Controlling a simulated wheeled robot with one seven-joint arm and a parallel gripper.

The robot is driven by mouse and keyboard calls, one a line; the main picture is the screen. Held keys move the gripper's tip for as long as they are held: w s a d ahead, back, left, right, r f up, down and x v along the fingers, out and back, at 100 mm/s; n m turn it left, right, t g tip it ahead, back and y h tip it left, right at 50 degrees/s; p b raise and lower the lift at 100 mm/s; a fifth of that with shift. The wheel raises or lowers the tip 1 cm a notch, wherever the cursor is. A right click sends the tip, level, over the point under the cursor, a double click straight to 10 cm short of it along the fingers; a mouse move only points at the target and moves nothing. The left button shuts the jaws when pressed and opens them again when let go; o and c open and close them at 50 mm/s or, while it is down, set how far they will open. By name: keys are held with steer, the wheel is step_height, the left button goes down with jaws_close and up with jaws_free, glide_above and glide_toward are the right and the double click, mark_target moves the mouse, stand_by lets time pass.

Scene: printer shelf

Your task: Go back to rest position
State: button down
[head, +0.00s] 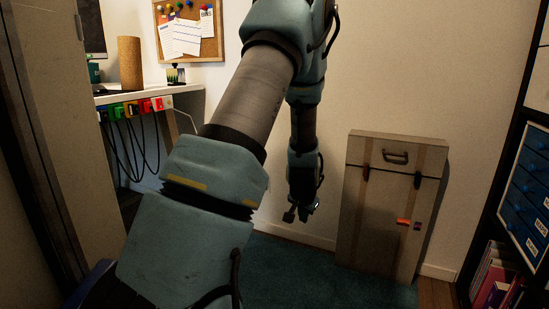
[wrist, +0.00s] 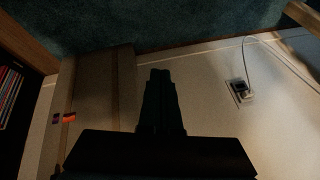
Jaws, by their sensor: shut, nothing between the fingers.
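My gripper (head: 297,214) hangs at the end of my arm in the middle of the head view, pointing down above the dark teal carpet and to the left of a tan case. In the wrist view my gripper (wrist: 161,73) shows as a dark shape with its fingers together and nothing between them. My arm links fill much of the middle of the head view and hide part of the wall and floor behind them.
A tan case (head: 390,205) leans upright against the wall. A desk (head: 150,96) with hanging cables stands left, and shelves with blue drawers (head: 530,180) stand right. A wall socket (wrist: 240,92) with a plugged cable shows in the wrist view. Carpet (head: 310,275) lies below.

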steer(key=s+a+r+n+g+y+p, duration=0.1)
steer(key=s+a+r+n+g+p, duration=0.15)
steer(key=s+a+r, duration=0.7)
steer(key=s+a+r+n+g+p, duration=0.2)
steer(key=s+a+r+n, duration=0.35)
steer(key=s, duration=0.65)
step_height(320, 180, up, 39)
steer(key=m+p, duration=0.1)
steer(key=p, duration=3.6)
steer(key=shift+w+a+m, duration=0.25)
steer(key=shift+a+m, duration=0.05)
steer(key=shift+r, duration=0.1)
